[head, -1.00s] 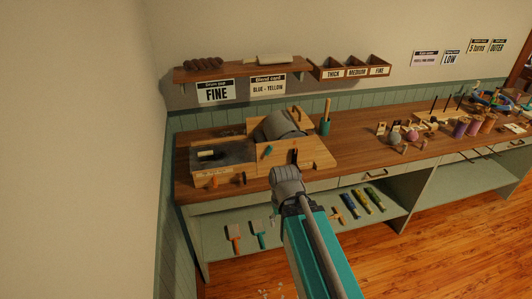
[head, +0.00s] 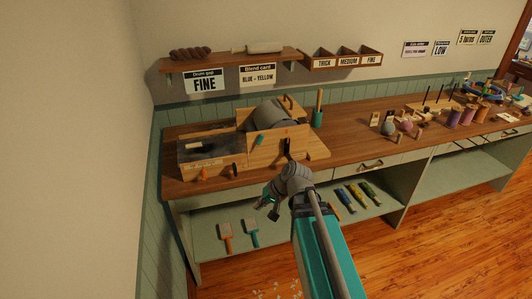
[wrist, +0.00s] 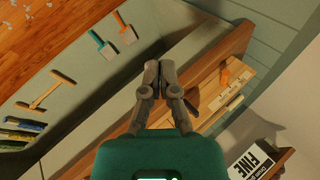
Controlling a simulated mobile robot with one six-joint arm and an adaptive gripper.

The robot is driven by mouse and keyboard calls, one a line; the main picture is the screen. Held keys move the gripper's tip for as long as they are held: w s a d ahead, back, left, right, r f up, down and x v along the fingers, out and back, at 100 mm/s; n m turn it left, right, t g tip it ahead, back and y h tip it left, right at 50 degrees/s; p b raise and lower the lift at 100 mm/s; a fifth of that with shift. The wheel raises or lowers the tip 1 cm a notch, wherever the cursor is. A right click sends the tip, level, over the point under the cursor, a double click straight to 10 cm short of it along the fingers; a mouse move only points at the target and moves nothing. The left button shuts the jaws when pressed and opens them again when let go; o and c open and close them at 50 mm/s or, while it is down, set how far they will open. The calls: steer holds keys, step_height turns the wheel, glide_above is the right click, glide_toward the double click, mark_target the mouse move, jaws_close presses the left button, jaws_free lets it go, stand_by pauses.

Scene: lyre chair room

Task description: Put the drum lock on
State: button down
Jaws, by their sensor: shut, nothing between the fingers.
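The drum carder, a wooden box with a grey drum (head: 272,114) between wooden side plates, stands on the bench at the left. A black lever (head: 287,148) stands upright on its front side, with a small teal knob (head: 259,140) to its left. I cannot tell which of these is the drum lock. A small orange handle (head: 202,173) and a dark one (head: 235,170) are at the lower front; the orange handle also shows in the wrist view (wrist: 224,76). My gripper (head: 271,208) is below and in front of the bench edge; its fingers (wrist: 160,66) are together and empty.
The bench's front edge (wrist: 207,82) lies close beyond my fingers. Balls and spools (head: 455,117) stand further right on the bench. The floor in front is open.

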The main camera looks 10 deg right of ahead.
mark_target(262, 140)
steer(key=w+d+r+m+t+y+b, duration=0.1)
steer(key=w+d+m+t+y+b, duration=0.1)
steer(key=w+d+m+t+b, duration=0.3)
steer(key=w+d+r+m+t+y+b, duration=0.2)
steer(key=w+d+m+t+y+b, duration=0.1)
steer(key=w+d+m+t+b, duration=0.3)
steer(key=shift+w+d+r+m+t+b, duration=0.2)
steer(key=shift+d+m+t+b, duration=0.9)
steer(key=shift+d+t+b, duration=1)
steer(key=shift+g, duration=0.3)
steer(key=p+x, duration=0.3)
steer(key=x, duration=1.1)
steer(key=shift+d+r+p, duration=0.1)
steer(key=shift+d+p, duration=0.15)
steer(key=shift+p, duration=0.1)
steer(key=shift+a, duration=0.1)
